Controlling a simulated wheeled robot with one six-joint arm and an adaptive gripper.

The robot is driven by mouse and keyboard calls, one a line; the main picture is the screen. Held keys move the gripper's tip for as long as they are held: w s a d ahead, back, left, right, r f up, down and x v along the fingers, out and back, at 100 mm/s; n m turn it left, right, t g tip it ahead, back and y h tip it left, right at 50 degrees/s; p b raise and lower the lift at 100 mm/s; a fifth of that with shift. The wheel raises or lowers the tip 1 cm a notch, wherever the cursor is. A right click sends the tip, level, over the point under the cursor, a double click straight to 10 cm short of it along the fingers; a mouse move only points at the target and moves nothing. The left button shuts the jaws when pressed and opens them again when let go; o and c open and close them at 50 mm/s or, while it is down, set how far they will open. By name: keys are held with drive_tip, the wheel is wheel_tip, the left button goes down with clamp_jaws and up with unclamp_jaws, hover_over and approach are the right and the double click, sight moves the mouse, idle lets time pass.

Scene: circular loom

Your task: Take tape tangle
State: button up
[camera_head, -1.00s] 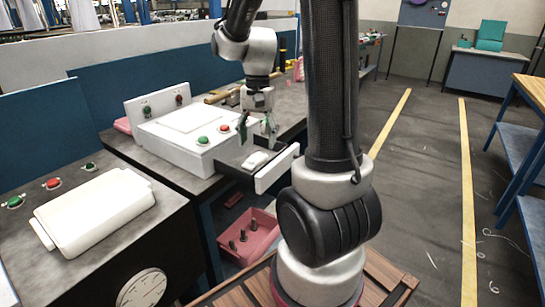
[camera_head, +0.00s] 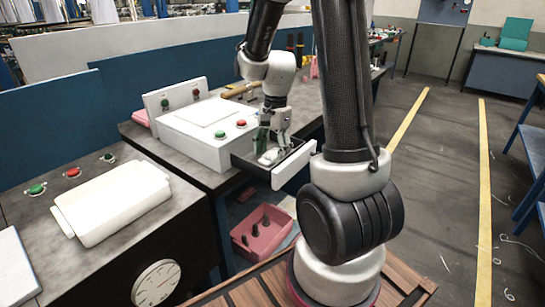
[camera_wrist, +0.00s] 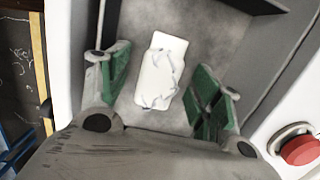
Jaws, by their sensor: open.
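My gripper (camera_head: 267,150) is lowered into the drawer. In the wrist view, its two green-padded fingers (camera_wrist: 158,95) stand apart, one on each side of the tangle, with gaps between them and it. The gripper is open and holds nothing.
The drawer belongs to a white box (camera_head: 205,130) with a red button (camera_wrist: 300,150) and a green one. The drawer walls stand close around my fingers. A pink bin (camera_head: 284,222) with several dark pieces sits below. A white container (camera_head: 112,203) lies on the left bench.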

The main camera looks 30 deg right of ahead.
sight(271, 154)
drive_tip(key=c, duration=0.9)
drive_tip(key=shift+c, duration=0.2)
drive_tip(key=shift+r, duration=0.1)
wheel_tip(271, 154, up, 10)
